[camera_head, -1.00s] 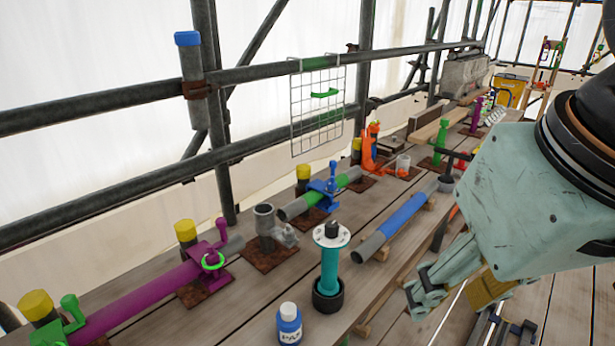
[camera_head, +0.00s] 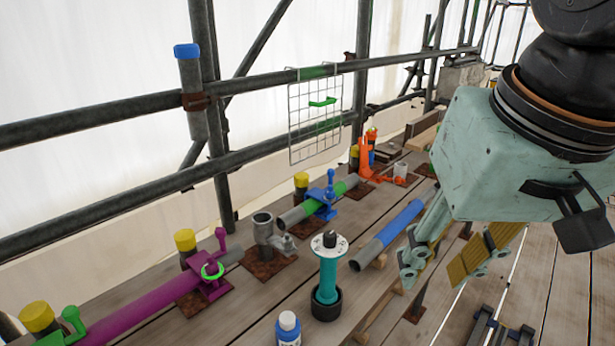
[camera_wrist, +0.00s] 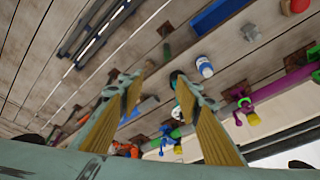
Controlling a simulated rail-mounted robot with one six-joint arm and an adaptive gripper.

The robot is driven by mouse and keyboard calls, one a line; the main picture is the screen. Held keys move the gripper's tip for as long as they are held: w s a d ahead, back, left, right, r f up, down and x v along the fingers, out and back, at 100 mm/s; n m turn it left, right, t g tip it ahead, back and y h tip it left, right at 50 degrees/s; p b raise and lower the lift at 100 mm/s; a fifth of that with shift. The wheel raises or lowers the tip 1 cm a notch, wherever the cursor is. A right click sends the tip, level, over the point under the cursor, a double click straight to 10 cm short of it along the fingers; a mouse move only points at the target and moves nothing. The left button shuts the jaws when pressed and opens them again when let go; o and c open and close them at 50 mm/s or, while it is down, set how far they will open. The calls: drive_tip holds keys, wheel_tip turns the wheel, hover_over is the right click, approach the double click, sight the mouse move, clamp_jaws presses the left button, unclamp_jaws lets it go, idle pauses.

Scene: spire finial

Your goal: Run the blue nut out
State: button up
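No part can be made out clearly as a blue nut. A blue clamp (camera_head: 319,204) with an upright blue handle (camera_head: 331,178) sits around a grey pipe with a green band (camera_head: 345,186), on a rusty plate. The blue clamp also shows small in the wrist view (camera_wrist: 165,141), beyond my fingers. My gripper (camera_head: 436,268) is open and empty, in the air to the right of the blue-banded pipe (camera_head: 398,224) and apart from the clamp. In the wrist view, my gripper's two fingers (camera_wrist: 157,88) stand well apart with nothing between them.
A teal post with a white flange (camera_head: 328,275) and a blue-white bottle (camera_head: 288,330) stand in front of the clamp. A magenta pipe (camera_head: 145,302) lies left. An orange tool (camera_head: 368,165) is behind. Scaffold rails and a hanging wire grid (camera_head: 315,120) border the planks' back.

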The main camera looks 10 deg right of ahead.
drive_tip(key=w+r+m+p, duration=0.3)
drive_tip(key=w, duration=0.4)
drive_tip(key=w+r+m+p, duration=0.2)
drive_tip(key=w+r+p, duration=0.15)
drive_tip(key=w, duration=0.35)
drive_tip(key=m+g+p, duration=0.4)
drive_tip(key=m+p, duration=1.3)
hover_over(330, 190)
wheel_tip(330, 190, down, 13)
drive_tip(key=shift+w+f, duration=0.15)
drive_tip(key=shift+w, duration=0.2)
drive_tip(key=shift+d+f, duration=0.1)
drive_tip(key=shift+f+p, duration=0.8)
drive_tip(key=shift+f, duration=6)
drive_tip(key=shift+c, duration=0.7)
